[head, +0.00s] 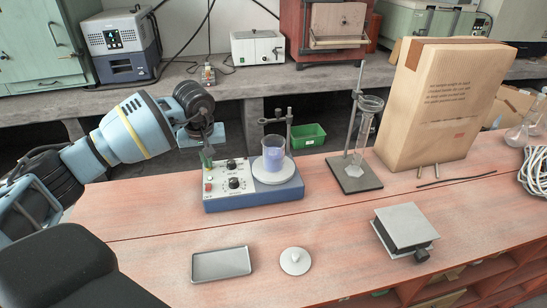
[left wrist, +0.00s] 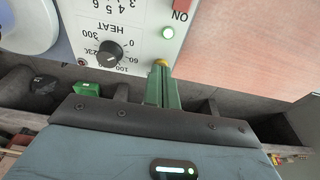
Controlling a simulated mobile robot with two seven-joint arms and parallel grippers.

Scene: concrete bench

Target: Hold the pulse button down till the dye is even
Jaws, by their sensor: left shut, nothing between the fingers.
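A blue-and-white stirrer hotplate (head: 255,202) stands on the bench. A glass beaker of violet liquid (head: 274,164) sits on its round white plate; the liquid looks fairly uniform at this size. My left gripper (head: 207,160) points down at the panel's far left corner, shut and empty. In the left wrist view its green fingertips (left wrist: 163,68) meet a small yellow button (left wrist: 160,62), mostly hidden by them; I cannot tell how far it is pressed. My right gripper is out of view.
A stand with a glass vessel (head: 368,118) and a large cardboard box (head: 440,105) are to the right. A shallow tray (head: 221,264), a white lid (head: 295,261) and a grey jack (head: 403,228) lie in front. The bench between them is clear.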

